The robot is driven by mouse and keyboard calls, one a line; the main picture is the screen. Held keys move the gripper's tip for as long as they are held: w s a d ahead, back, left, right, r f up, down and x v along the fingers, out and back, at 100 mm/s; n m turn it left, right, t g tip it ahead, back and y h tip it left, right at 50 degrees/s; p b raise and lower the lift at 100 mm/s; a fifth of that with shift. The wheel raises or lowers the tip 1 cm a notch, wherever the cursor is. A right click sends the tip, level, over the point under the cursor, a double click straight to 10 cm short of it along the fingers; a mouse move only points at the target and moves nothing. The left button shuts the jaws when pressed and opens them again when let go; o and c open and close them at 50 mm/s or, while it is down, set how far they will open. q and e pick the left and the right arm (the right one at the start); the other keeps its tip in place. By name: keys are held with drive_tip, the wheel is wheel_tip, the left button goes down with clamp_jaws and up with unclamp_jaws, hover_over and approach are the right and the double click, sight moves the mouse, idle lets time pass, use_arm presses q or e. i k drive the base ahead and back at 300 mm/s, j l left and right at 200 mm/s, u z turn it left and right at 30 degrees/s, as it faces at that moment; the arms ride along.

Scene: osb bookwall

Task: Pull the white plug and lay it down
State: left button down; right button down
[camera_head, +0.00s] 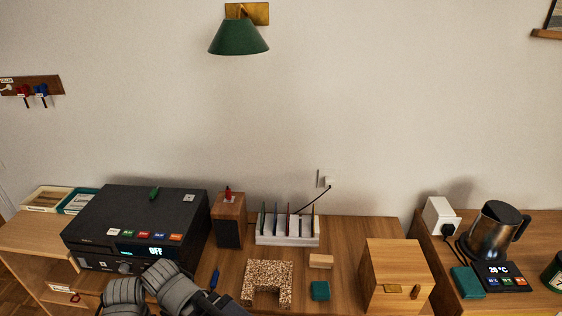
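A small white plug (329,182) shows at the wall behind the table, above the right end of the white rack. A dark cord (315,198) runs from it down and left toward the rack. A thin upright plate (318,178) stands just left of the plug; whether the plug sits in a socket is too small to tell. Grey links of my own arm show at the bottom left, in front of the black device.
A white rack (287,240) with several upright thin items stands below the plug. Around it are a wooden speaker-like box (229,220), a cork U-shaped block (267,284), a teal block (320,290) and a wooden box (396,274). The black device (137,226) fills the left.

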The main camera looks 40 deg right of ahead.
sight(329, 181)
drive_tip(key=z, duration=1.6)
